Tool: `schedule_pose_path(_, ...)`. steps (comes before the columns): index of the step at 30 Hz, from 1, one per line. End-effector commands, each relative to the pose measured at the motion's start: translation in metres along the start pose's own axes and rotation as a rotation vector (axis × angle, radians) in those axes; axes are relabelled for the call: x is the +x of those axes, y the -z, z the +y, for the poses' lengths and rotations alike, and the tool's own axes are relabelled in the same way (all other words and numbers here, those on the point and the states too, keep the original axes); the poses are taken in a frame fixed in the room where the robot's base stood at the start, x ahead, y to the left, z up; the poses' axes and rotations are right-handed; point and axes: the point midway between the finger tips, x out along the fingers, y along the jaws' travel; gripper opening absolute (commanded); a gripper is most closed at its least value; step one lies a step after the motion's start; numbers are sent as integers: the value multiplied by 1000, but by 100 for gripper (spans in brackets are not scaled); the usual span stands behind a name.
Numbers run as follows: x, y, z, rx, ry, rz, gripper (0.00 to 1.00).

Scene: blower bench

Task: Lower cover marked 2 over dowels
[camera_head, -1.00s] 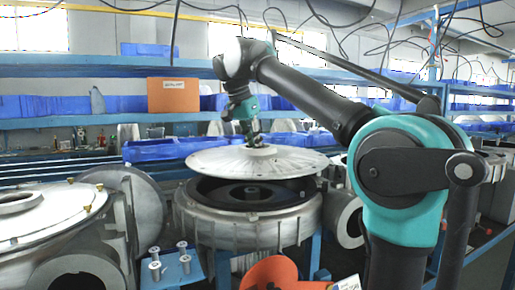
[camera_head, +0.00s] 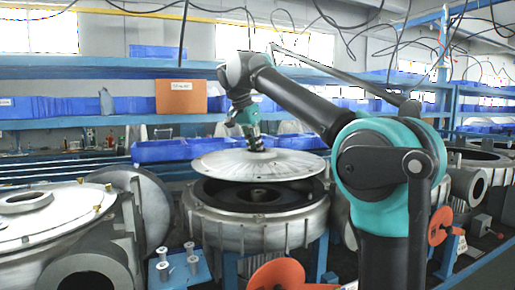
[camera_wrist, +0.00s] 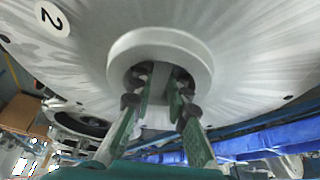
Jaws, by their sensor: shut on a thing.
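The cover marked 2 (camera_head: 300,165) is a shallow grey metal disc. My gripper (camera_head: 256,147) is shut on its central hub and holds it roughly level. In the wrist view the fingers (camera_wrist: 160,98) reach into the hub ring (camera_wrist: 200,65), and the label "2" (camera_wrist: 52,18) shows at upper left. The cover hangs over the open blower housing (camera_head: 250,235), with a visible gap between them. The housing's dark round opening (camera_head: 225,193) faces up, partly hidden by the cover at the back. I cannot make out the dowels clearly.
A closed blower (camera_head: 50,215) stands at left, with a grey disc (camera_head: 152,205) upright between the housings. A small blue stand with metal pins (camera_head: 178,268) and an orange-red disc (camera_head: 276,275) are in front. Blue shelves (camera_head: 120,70) with bins run behind.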

Motion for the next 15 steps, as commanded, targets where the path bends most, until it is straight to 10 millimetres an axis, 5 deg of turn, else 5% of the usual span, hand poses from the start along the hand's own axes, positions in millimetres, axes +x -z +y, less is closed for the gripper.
schedule_pose_path(15, 28, -11, 0, 0, 0, 1, 0)
